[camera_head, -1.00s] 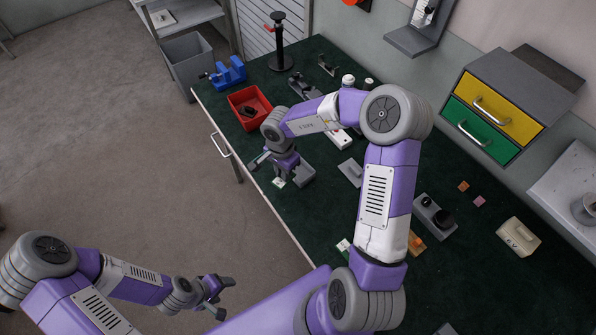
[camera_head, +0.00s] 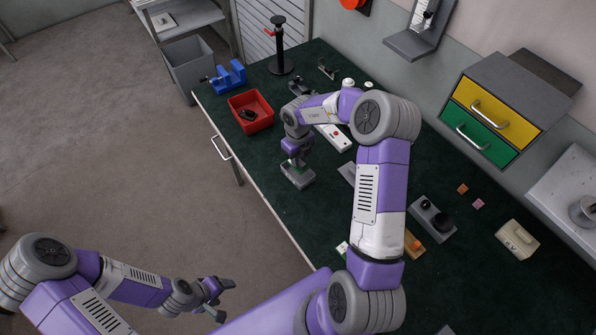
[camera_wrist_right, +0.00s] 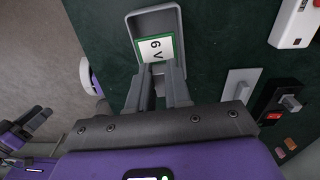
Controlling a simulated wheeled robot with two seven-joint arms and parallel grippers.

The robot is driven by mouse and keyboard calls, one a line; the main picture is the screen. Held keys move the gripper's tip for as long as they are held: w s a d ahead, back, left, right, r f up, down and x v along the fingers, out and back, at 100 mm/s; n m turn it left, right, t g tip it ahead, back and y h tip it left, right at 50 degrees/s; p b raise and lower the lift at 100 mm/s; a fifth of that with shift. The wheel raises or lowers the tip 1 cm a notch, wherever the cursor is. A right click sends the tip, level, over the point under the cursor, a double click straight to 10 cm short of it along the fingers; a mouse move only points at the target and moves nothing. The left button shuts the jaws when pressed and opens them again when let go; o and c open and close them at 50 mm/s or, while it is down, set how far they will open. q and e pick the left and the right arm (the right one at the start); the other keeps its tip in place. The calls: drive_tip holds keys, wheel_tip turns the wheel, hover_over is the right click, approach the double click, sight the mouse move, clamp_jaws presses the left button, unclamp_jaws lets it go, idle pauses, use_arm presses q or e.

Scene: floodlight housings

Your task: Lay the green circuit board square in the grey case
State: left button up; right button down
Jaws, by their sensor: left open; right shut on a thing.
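My left gripper (camera_head: 222,297) is open and empty, off the bench.
A red bin (camera_head: 263,121) and a blue vise (camera_head: 230,74) stand to the left on the dark green bench top. A white box with a red button (camera_head: 335,138) lies behind my right gripper. A grey switch box (camera_head: 433,218) stands to the right.

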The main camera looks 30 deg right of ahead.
wheel_tip(320, 180, down, 7)
drive_tip(key=shift+r+b, duration=0.2)
drive_tip(key=shift+b, duration=0.2)
drive_tip(key=c, duration=1.3)
unclamp_jaws()
drive_tip(key=shift+f, duration=0.1)
drive_tip(key=shift+c, duration=0.2)
wheel_tip(320, 180, up, 12)
drive_tip(key=shift+r+p, duration=0.2)
drive_tip(key=shift+p, duration=0.7)
